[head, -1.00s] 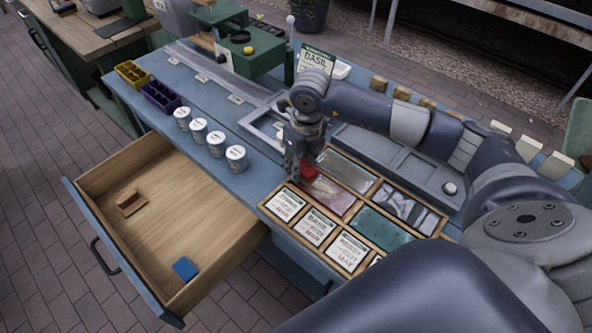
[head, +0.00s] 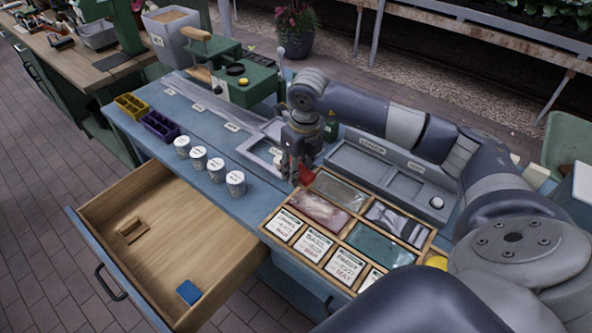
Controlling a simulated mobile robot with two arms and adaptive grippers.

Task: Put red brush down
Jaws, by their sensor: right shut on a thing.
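The red brush (head: 306,175) is a small red block at the tips of my right gripper (head: 297,176). The gripper points down and is shut on it, near the top left corner of the wooden seed-packet tray (head: 262,226). The fingers hide part of the brush, and I cannot tell whether it touches the table. My left gripper is not in view.
Several white-lidded cups (head: 198,158) stand left of the gripper. A green machine (head: 247,85) stands behind. The blue tabletop (head: 262,188) has some bare space beside the tray.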

